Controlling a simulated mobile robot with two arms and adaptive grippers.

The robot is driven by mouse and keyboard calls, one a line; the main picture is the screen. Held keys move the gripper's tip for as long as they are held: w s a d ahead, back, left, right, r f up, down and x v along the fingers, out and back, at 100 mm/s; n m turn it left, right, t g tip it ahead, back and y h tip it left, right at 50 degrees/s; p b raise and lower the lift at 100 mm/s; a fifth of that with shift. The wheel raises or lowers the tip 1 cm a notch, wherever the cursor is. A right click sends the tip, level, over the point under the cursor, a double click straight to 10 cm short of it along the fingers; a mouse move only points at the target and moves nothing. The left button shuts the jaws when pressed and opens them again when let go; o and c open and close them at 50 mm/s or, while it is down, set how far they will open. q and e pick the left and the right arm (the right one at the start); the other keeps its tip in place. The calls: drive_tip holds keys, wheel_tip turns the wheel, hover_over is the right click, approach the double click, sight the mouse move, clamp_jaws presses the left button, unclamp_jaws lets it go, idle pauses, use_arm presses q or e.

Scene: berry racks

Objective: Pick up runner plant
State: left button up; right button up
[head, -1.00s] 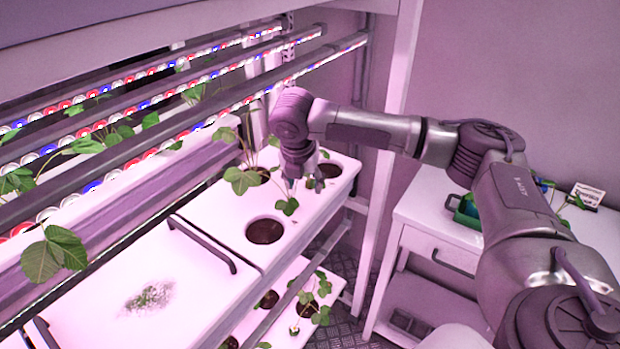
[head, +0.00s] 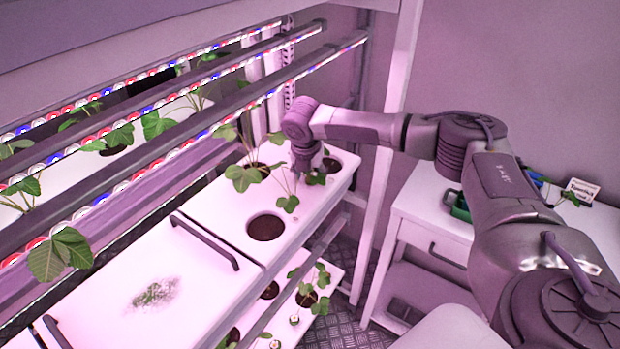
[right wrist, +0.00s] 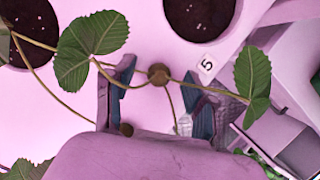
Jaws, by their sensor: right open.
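The runner plant has thin brown stems and green lobed leaves (head: 243,177) beside and below my right gripper (head: 305,178), over the white planter near its far end. In the right wrist view its runner stem crosses between the two blue-padded fingers (right wrist: 163,105), with a small brown node (right wrist: 158,74) in the gap. One leaf (right wrist: 92,47) lies left of the fingers and another (right wrist: 252,82) to the right. The fingers are open and apart. In the head view the fingertips are small and partly hidden. My left gripper is out of view.
The white planter has a soil-filled hole (head: 266,227) in front of the gripper and another (head: 331,164) behind it. Rack light bars (head: 230,110) run along the left. A lower shelf holds more plants (head: 310,290). A white side table (head: 425,215) stands right.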

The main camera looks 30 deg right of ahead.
sight(312, 177)
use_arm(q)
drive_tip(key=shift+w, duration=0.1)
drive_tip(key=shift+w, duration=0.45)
use_arm(e)
drive_tip(key=c, duration=0.8)
drive_tip(key=shift+r, duration=0.15)
